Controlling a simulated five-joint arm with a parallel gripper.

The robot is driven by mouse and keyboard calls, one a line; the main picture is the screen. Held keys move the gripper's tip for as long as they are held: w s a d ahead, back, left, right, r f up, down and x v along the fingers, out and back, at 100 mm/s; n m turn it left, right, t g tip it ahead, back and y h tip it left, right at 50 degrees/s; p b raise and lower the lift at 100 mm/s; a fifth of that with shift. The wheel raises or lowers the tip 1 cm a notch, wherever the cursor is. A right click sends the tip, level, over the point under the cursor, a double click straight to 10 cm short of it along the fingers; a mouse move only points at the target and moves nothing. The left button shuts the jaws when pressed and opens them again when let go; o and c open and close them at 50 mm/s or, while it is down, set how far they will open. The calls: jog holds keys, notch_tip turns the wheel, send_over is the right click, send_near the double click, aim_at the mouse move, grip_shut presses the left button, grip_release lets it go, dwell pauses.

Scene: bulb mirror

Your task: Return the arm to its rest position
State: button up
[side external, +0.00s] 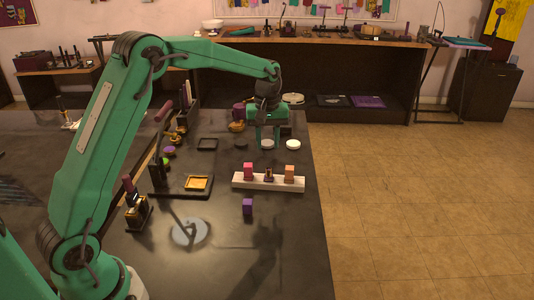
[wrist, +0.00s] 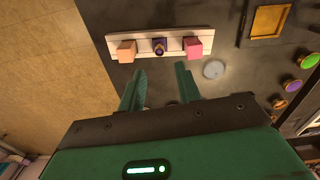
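My gripper (wrist: 160,92) shows in the wrist view with its two green fingers apart and nothing between them. In the side external view my gripper (side external: 267,140) hangs over the far part of the dark table, close to a grey disc (side external: 267,144) and a white disc (side external: 293,144). My arm reaches out from the lower left, bent at the elbow and extended over the table. Whether the fingertips touch the table is hard to tell.
A white rack (side external: 240,182) holds a pink block (side external: 248,170), a small dark purple-topped piece (side external: 269,174) and an orange block (side external: 289,172). A purple block (side external: 247,206) stands in front. A black press (side external: 158,170) with a framed tray (side external: 197,184) stands left. Floor right of the table is clear.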

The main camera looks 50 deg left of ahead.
jog(key=s+d+r+m+t, duration=0.1)
jog(key=s+d+r+m, duration=0.1)
jog(key=s+r, duration=0.45)
jog(key=s+d+r+m+t, duration=0.2)
jog(key=s+d+r+m, duration=0.1)
jog(key=s+r, duration=0.4)
jog(key=s+d+f+m+t, duration=0.1)
jog(key=s+m, duration=0.1)
jog(key=s, duration=0.7)
jog(key=s+d+f+m+t, duration=0.1)
jog(key=s+f+m, duration=0.1)
jog(key=s, duration=0.6)
jog(key=shift+s+m, duration=0.35)
jog(key=shift+m, duration=0.15)
